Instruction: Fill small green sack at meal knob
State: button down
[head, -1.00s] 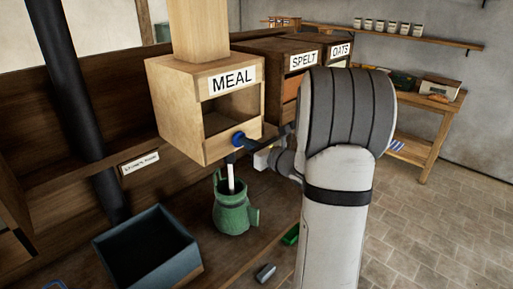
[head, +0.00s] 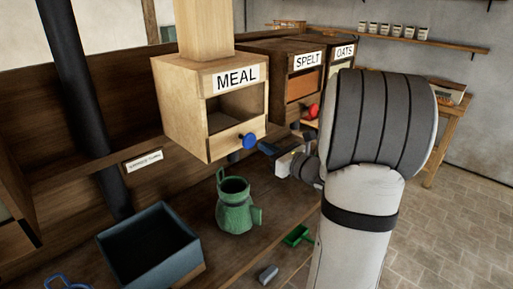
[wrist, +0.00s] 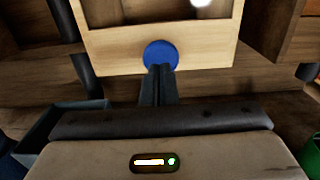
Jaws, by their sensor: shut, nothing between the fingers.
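The pale wooden MEAL box (head: 185,110) has a blue knob (head: 249,141) low on its front and a dark spout (head: 234,157) beneath. No stream shows between spout and sack. My gripper (head: 266,149) is shut and empty, just right of the knob in the head view. In the wrist view its fingertips (wrist: 160,72) point at the blue knob (wrist: 161,53) and overlap its lower edge; whether they touch is unclear.
SPELT (head: 304,85) and OATS (head: 341,70) boxes stand to the right, with a red knob (head: 313,111). A blue-grey bin (head: 180,265) is left of the sack. A black pipe (head: 70,80) rises at left.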

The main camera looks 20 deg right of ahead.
jog(key=b+v, duration=0.1)
jog(key=v, duration=0.6)
jog(key=shift+s+d, duration=0.15)
jog(key=shift+f, duration=0.15)
jog(key=s+a+f+n+g+y, duration=0.25)
jog(key=a+n+g, duration=0.3)
jog(key=a, duration=0.35)
jog(key=s+a+f+n+g+y, duration=0.1)
jog(key=s+a+f+n+g, duration=0.15)
jog(key=a+n+g, duration=0.55)
jog(key=s+a+f+n+h, duration=0.2)
jog(key=s+n+h, duration=0.7)
jog(key=n, duration=0.9)
jog(key=s, duration=0.3)
jog(key=shift+a+f+h, duration=0.15)
jog(key=shift+a+h, duration=0.2)
jog(key=shift+a, duration=0.05)
jog(key=shift+s+n, duration=0.1)
jog(key=shift+n, duration=0.15)
